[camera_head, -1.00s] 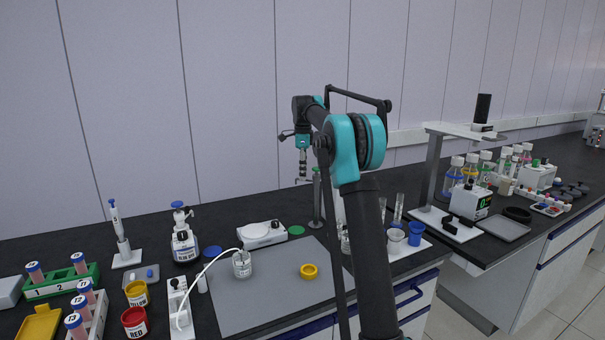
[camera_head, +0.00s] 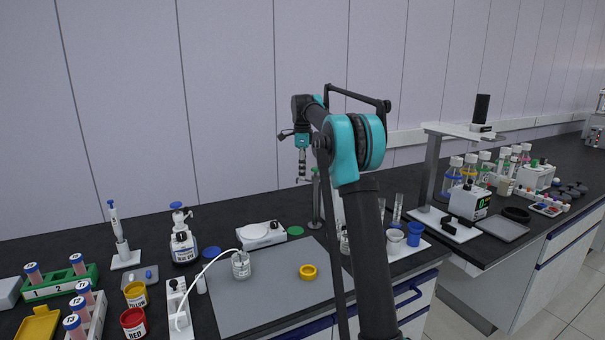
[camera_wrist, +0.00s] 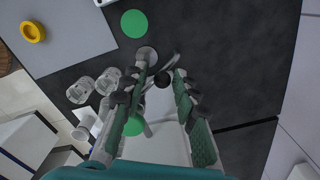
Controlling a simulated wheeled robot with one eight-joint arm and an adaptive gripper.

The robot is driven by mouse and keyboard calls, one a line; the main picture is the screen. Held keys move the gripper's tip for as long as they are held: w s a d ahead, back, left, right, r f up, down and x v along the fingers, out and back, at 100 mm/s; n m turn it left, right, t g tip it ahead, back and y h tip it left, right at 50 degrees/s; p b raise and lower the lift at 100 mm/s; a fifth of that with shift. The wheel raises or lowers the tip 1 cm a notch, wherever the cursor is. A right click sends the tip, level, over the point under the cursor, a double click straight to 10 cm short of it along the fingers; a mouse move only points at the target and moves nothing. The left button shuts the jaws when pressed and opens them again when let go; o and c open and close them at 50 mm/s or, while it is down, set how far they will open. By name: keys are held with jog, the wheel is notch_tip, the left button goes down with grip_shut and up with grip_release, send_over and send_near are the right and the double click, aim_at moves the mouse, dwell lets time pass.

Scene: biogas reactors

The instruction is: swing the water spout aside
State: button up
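The water spout is a slim grey-green post (camera_head: 316,200) on a round base at the back of the bench, with a thin arm near its top reaching left. In the wrist view its dark round top (camera_wrist: 162,78) and thin metal arm (camera_wrist: 173,63) lie between the fingertips. My gripper (camera_head: 302,174) points down above the bench, close to the post's top. In the wrist view my gripper (camera_wrist: 160,72) is open, a finger on each side of the spout. I cannot tell whether either finger touches it.
A green disc (camera_head: 296,230) and a white device (camera_head: 261,235) are left of the post. A grey mat (camera_head: 270,290) holds a yellow ring (camera_head: 308,272) and a small bottle (camera_head: 241,265). Glass vessels (camera_wrist: 80,90) stand near the spout. Dark bench is clear behind it.

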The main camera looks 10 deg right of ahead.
jog(key=shift+r, duration=3.5)
